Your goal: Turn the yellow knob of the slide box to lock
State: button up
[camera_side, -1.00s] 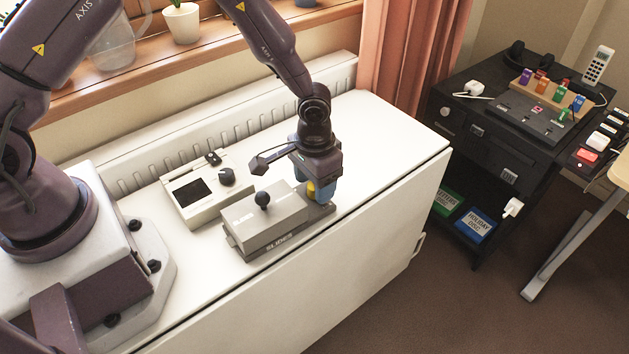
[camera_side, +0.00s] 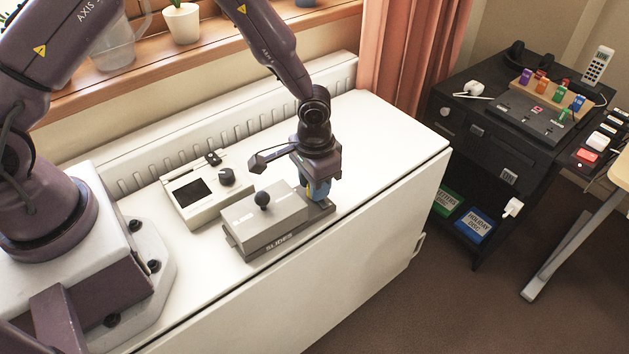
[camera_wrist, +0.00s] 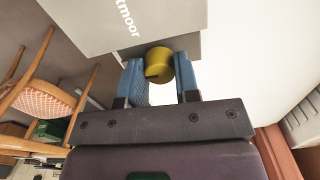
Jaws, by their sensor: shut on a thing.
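The grey slide box (camera_side: 262,222) stands on the white cabinet top, with a black ball handle on its lid and "SLIDES" on its front edge. My gripper (camera_side: 319,190) points down at the box's right end. In the wrist view the yellow knob (camera_wrist: 159,62) sits between the blue fingertips of my gripper (camera_wrist: 160,78), and a dark mark shows on the knob's face. My gripper is shut on the knob. In the side view the fingers mostly hide the knob. No lock marking can be read.
A beige device (camera_side: 207,191) with a dark screen and black dial stands behind the box. The white cabinet top (camera_side: 385,140) is clear to the right, up to its front edge. A radiator and windowsill run along the back.

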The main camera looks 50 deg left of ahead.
jog(key=m, duration=0.8)
jog(key=shift+m, duration=0.3)
jog(key=m, duration=0.4)
jog(key=shift+m, duration=2.1)
jog(key=o, duration=0.9)
jog(key=shift+o, duration=0.2)
notch_tip(320, 180, up, 13)
